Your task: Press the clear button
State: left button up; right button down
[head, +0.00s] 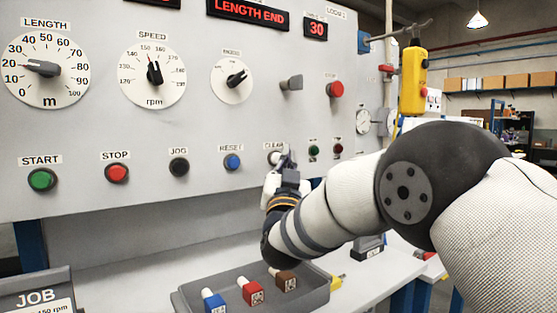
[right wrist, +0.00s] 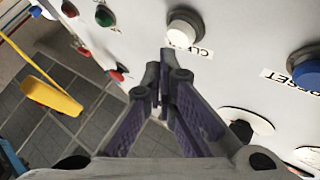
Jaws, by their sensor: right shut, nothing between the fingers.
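The clear button (right wrist: 185,27) is a white round push button in a dark ring on the pale panel, at the top middle of the right wrist view. In the head view the clear button (head: 274,157) is partly covered by my right gripper (head: 287,161). My right gripper (right wrist: 164,62) is shut and empty, fingers pointing at the panel. Its tips appear close beside the button and its CLEAR label; I cannot tell whether they touch. My left gripper is not in view.
The blue reset button (head: 232,162) is left of the clear button. Small green (head: 313,150) and red (head: 338,149) lamps or buttons are to its right. A tray (head: 318,291) with several coloured pieces stands below. A yellow pendant (head: 413,82) hangs at the right.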

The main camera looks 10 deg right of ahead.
jog(key=shift+w, duration=0.1)
dwell(0.3)
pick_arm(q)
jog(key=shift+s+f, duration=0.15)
pick_arm(e)
jog(key=shift+w+a, duration=0.2)
jog(key=shift+w, duration=0.1)
pick_arm(q)
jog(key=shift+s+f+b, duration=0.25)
jog(key=shift+b, duration=0.2)
pick_arm(e)
jog(key=shift+w+a, duration=0.15)
jog(key=shift+w, duration=0.25)
dwell(0.3)
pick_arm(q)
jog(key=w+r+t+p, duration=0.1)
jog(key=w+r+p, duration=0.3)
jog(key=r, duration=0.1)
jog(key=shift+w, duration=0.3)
pick_arm(e)
jog(key=s+d, duration=0.2)
jog(key=s, duration=0.4)
jog(key=shift+s+d, duration=0.15)
jog(key=shift+d, duration=0.05)
jog(key=c, duration=2.3)
grip_release()
